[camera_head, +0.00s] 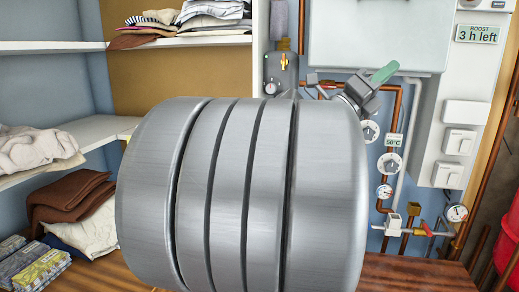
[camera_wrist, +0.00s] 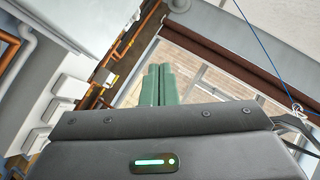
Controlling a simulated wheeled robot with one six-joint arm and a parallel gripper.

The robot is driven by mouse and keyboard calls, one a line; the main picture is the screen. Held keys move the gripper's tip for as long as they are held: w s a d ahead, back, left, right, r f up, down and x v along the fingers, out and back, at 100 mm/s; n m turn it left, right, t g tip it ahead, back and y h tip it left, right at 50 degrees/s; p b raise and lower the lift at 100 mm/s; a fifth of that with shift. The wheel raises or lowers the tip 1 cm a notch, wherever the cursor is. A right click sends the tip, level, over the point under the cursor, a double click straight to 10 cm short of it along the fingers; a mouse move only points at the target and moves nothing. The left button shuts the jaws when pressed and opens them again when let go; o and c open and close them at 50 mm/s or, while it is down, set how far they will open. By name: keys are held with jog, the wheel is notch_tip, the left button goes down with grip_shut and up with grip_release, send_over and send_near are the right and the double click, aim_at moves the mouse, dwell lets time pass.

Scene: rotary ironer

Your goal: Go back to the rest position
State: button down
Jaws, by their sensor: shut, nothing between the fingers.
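My gripper (camera_head: 384,74) has green fingers and shows in the head view just above the right shoulder of my large grey arm link. It points up and to the right, in front of the pipes and the white casing. In the wrist view the two green fingers of my gripper (camera_wrist: 158,84) lie side by side, shut with nothing held. No object touches the fingers. The grey link fills the middle of the head view and hides much of what lies behind it.
Dials and a "50°C" label (camera_head: 393,141) sit on the wall at right, beside copper pipes (camera_head: 385,175) and a white switch panel (camera_head: 456,115). Shelves at left (camera_head: 100,128) hold folded cloths (camera_head: 70,195). A wooden surface (camera_head: 415,272) lies below.

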notch_tip(320, 180, down, 6)
jog(key=w+m+g+h, duration=0.1)
jog(key=m+g+h, duration=0.1)
jog(key=m+g, duration=0.4)
jog(key=shift+m+h+p, duration=0.3)
jog(key=shift+m, duration=0.2)
jog(key=shift+d, duration=0.1)
